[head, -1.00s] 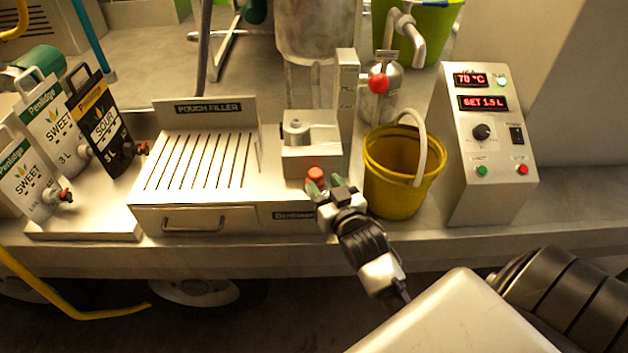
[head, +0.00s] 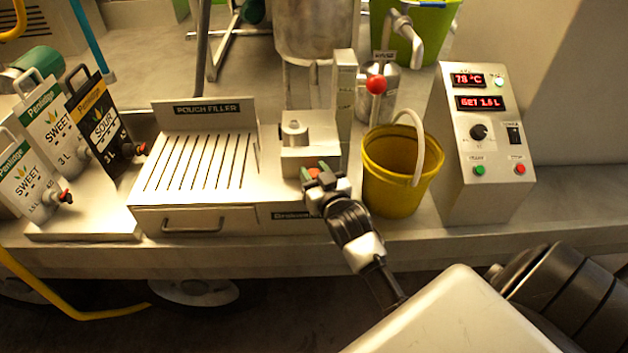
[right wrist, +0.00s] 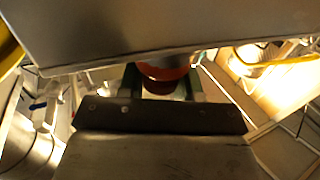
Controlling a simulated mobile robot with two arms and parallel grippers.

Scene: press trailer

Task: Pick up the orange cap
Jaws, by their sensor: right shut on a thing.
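The orange cap (head: 314,173) is at the front of the small block on the pouch filler, below the filler's nozzle. In the right wrist view the orange cap (right wrist: 163,76) sits between the two fingers, under the edge of a metal block. My right gripper (head: 315,174) is shut on the cap, with a finger on each side of it. The gripper also shows in the right wrist view (right wrist: 163,84). The cap is partly hidden by the fingers in the head view. My left gripper is not in view.
A yellow bucket (head: 391,185) with a white handle stands close to the right of the gripper. The control box (head: 480,190) is farther right. The slotted pouch filler tray (head: 200,160) and several pouches, such as the black one (head: 103,128), are to the left.

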